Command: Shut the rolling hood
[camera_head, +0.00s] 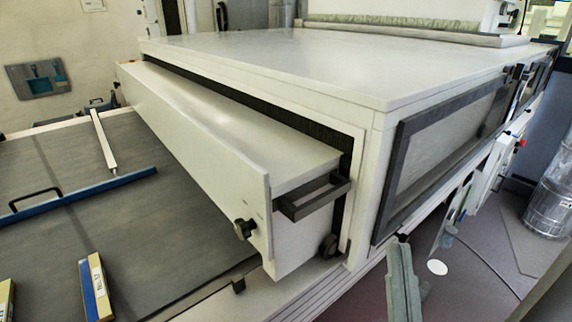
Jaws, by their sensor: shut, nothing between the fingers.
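The rolling hood (205,135) is a long white box-like cover at the near end of the white curing tunnel (290,60). It stands out from the tunnel's end opening over the dark belt. A dark gap shows between the hood and the tunnel frame along the top and right side. A dark bar handle (315,197) is on the hood's right end. A black knob (244,229) sits on its front face, near the lower right corner. A dark roller (328,247) shows low at its right end. My gripper is not seen in this view.
The dark belt bed (140,230) fills the left, with a blue bar (90,190) and yellow-edged blocks (94,287) on it. A grey-green post-like piece (402,280) stands right of the hood. Grey floor (470,275) lies open beyond. A metallic duct (552,200) stands far right.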

